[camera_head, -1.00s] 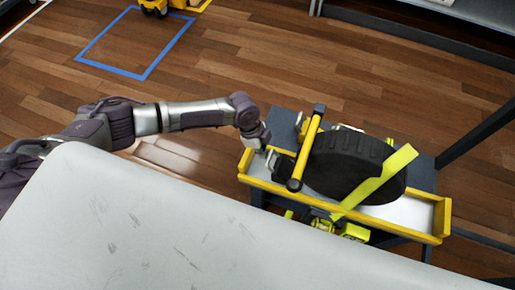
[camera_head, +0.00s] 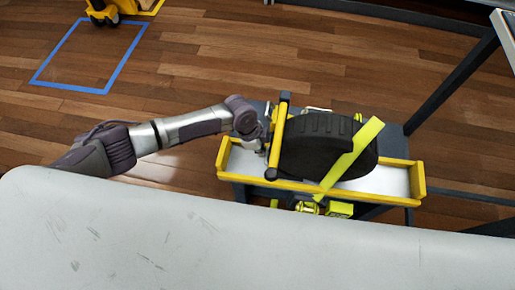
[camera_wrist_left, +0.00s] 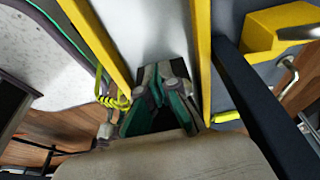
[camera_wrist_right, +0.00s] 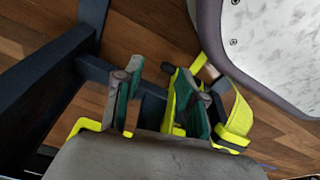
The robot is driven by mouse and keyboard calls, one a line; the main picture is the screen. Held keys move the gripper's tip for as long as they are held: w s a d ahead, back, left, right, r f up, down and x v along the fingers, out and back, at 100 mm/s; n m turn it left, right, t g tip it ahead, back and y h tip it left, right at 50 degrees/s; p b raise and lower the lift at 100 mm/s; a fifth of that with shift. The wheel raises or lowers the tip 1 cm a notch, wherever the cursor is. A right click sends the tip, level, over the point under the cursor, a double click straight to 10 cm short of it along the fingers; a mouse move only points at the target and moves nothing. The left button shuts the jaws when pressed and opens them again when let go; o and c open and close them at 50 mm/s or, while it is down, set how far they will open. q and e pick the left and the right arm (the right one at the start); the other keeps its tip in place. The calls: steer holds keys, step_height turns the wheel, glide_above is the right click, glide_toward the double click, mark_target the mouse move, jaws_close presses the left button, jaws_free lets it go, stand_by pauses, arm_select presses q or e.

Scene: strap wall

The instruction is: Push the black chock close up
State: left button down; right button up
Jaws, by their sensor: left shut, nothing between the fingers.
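A black wheel (camera_head: 318,148) lies in a shallow grey tray with yellow edges (camera_head: 350,189), a yellow-green strap (camera_head: 350,158) slanting over it. A yellow bar with dark ends (camera_head: 277,138) stands across the tray at the wheel's left side. My left gripper (camera_head: 262,146) is low over the tray's left part, close to the bar. The left wrist view shows its teal fingers (camera_wrist_left: 155,92) together and empty. The black chock cannot be made out clearly; the gripper and bar cover that spot. My right gripper (camera_wrist_right: 163,95) is open beside yellow-green ratchet parts (camera_wrist_right: 237,118).
A white tabletop (camera_head: 200,235) fills the near side. Dark frame posts (camera_head: 455,85) rise at the right. A blue floor square (camera_head: 85,55) and a yellow wheeled thing (camera_head: 103,12) are at the back left. The wooden floor between is clear.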

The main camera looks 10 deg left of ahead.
arm_select(q)
steer(key=shift+r, duration=0.1)
steer(key=v, duration=1.1)
steer(key=shift+r, duration=0.4)
steer(key=shift+a, duration=0.15)
